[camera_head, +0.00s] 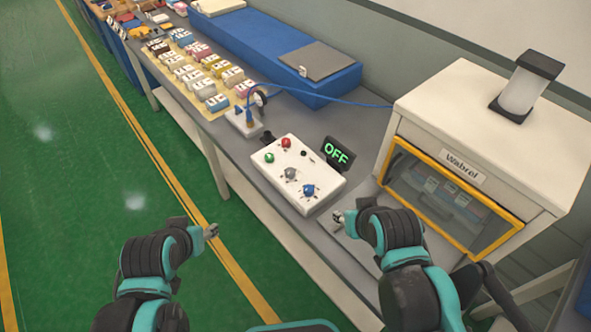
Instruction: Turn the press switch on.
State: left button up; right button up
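A white control box (325,176) lies on the grey bench. Its top has a green button (269,157), a red button (286,143), a blue knob (308,190), a silver knob (291,173) and a small black part (304,153). Which one is the press switch I cannot tell. A black display (337,153) at its back right corner reads OFF in green. My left gripper (211,231) is over the green floor, left of the bench, apart from the box. My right gripper (338,217) is just in front of the box's right corner. Both look empty; their finger openings are too small to judge.
A white cabinet (460,105) with a yellow-framed window stands right of the box, near my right arm. A small gauge device (244,124) with a blue hose is behind the box. Several small labelled blocks and a long blue case (262,42) lie farther back.

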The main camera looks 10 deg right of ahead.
aim_at(286, 143)
jog(key=i+j+z, duration=0.15)
jog(key=j+z, duration=0.25)
jog(key=i+j+z, duration=0.1)
jog(key=z, duration=0.3)
jog(key=j+z, duration=0.4)
